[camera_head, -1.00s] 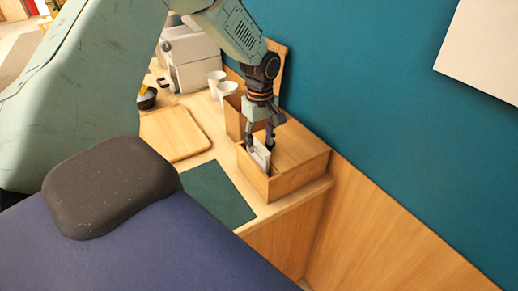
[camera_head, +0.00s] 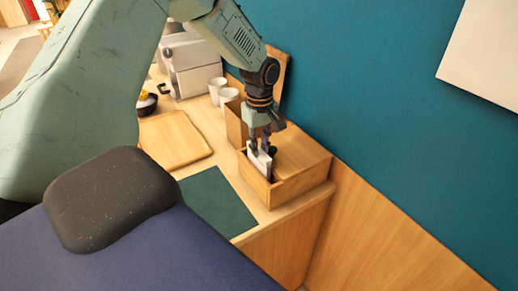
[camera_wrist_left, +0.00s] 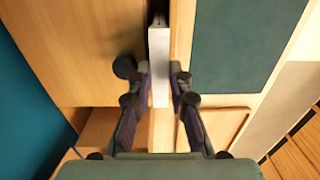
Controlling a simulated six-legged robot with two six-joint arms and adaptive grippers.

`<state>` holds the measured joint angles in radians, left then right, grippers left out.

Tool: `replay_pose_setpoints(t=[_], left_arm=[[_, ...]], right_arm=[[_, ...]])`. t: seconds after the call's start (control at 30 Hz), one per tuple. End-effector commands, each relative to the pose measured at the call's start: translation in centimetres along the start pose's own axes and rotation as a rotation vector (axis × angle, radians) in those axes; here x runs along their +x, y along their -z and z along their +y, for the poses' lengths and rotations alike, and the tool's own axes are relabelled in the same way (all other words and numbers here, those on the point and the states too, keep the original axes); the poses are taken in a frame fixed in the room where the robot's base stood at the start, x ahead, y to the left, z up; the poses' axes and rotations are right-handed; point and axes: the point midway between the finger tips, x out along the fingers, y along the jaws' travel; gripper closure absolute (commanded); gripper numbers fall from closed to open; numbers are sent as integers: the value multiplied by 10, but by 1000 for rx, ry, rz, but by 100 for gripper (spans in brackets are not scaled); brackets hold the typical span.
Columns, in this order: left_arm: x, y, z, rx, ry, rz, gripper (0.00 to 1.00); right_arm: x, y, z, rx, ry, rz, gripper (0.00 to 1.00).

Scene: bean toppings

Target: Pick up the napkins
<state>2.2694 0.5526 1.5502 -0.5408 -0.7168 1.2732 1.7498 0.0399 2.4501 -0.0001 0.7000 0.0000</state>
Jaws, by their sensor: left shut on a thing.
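The white napkins (camera_head: 261,160) stand upright in the front slot of a wooden box (camera_head: 300,183) at the counter's end. My left gripper (camera_head: 260,146) reaches down from above and is shut on the napkins at their top edge. In the left wrist view, the napkins (camera_wrist_left: 159,62) show as a white strip between the two fingers of my left gripper (camera_wrist_left: 161,88). The lower part of the napkins is hidden inside the box. My right gripper is not in view.
A dark green mat (camera_head: 216,202) and a wooden board (camera_head: 173,139) lie on the counter left of the box. White cups (camera_head: 228,95) and a grey machine (camera_head: 192,62) stand farther back. The teal wall (camera_head: 380,90) rises close behind the box.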

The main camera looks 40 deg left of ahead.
Motion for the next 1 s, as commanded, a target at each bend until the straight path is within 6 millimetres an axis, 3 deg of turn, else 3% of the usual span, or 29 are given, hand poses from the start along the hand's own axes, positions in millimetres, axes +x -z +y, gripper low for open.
replay_pose_setpoints(t=[0.27, 1.0], left_arm=[[-34, 0, 1, 1, -5, 1, 94], [-158, 0, 1, 0, -3, 1, 94]], right_arm=[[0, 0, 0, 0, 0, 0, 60], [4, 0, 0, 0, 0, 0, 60]])
